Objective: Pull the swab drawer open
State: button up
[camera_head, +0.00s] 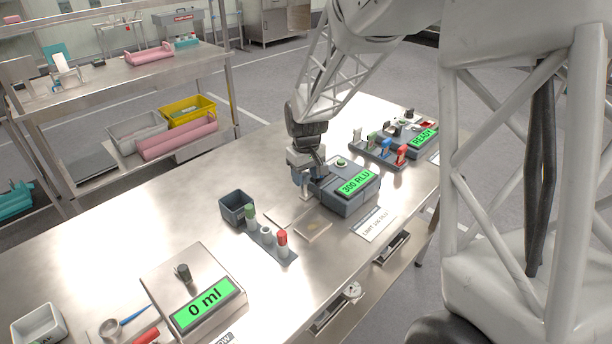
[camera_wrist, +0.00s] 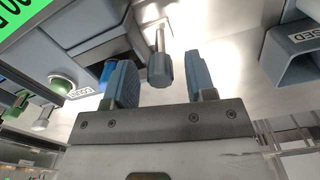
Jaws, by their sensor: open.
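Two drawer-like trays show under the table's front edge in the head view, one at the right (camera_head: 391,247) and one nearer the bottom (camera_head: 338,309). I cannot read which is the swab drawer. Small items show in the nearer one. My gripper (camera_head: 304,188) is low over the table, at the left side of the grey reader (camera_head: 352,196) showing "300 RLU", well back from the table's front edge. In the wrist view my gripper (camera_wrist: 158,68) is open, its fingers either side of a grey knob-ended rod (camera_wrist: 159,70).
A dark bin (camera_head: 235,207) stands left of my gripper; in the wrist view a bin (camera_wrist: 290,52) reads "USED". A rack (camera_head: 270,243) with capped tubes and a scale (camera_head: 194,289) reading "0 ml" are nearer. A card (camera_head: 373,224) lies by the front edge.

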jog(key=shift+f, duration=0.15)
grip_shut()
dwell(0.4)
jog(key=s+a, duration=0.6)
jog(key=shift+d, duration=0.1)
